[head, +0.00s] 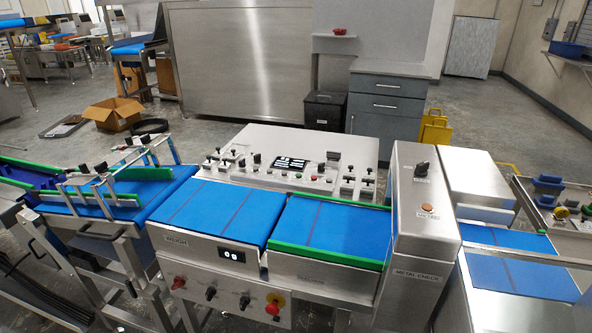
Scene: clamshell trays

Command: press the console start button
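A steel console panel (262,150) stands behind the blue conveyor belts in the middle of the head view. It carries a dark display (290,163) and several small knobs and buttons, with a red button (321,168) right of the display. Their labels are too small to read, so I cannot tell which is the start button. Neither of my grippers shows in the head view.
Blue weigh belt (215,210) and a green-railed belt (325,228) lie before the console. A metal check housing (415,240) rises at right. A cardboard box (113,113) lies on the floor.

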